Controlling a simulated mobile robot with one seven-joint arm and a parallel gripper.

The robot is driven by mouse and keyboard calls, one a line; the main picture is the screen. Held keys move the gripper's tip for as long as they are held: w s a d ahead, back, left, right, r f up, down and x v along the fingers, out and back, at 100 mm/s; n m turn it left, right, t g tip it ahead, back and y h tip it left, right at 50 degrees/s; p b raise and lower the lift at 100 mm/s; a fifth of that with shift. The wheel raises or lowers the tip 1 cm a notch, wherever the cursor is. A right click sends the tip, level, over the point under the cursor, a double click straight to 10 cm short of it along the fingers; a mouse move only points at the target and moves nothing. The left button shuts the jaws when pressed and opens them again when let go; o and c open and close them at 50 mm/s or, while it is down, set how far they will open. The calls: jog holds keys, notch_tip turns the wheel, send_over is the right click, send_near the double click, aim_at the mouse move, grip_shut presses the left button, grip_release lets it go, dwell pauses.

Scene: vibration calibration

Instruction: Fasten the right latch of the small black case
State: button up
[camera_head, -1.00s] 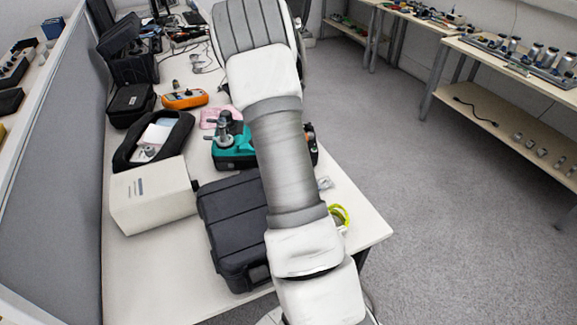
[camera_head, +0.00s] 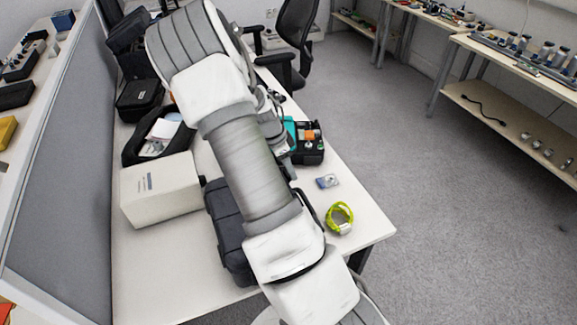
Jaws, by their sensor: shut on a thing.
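A dark ridged case (camera_head: 228,225) lies on the table below my arm, which covers its right part; no latch of it can be made out. A smaller black case (camera_head: 139,100) stands farther back at the left, apparently closed, its latches too small to tell. I cannot tell for certain which one the task names. My arm crosses the middle of the head view from lower right to upper left.
A white box (camera_head: 160,190) and an open black pouch with papers (camera_head: 158,138) stand left. A teal and black device (camera_head: 308,143), a small card-like item (camera_head: 327,181) and a yellow-green ring-shaped item (camera_head: 340,217) lie right. A grey partition (camera_head: 62,180) borders the table.

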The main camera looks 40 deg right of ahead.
jog(key=o, duration=1.4)
jog(key=shift+c, duration=0.2)
jog(key=shift+r, duration=0.1)
jog(key=p+v, duration=0.1)
jog(key=v, duration=1.6)
jog(key=shift+p, duration=0.4)
jog(key=shift+r, duration=0.15)
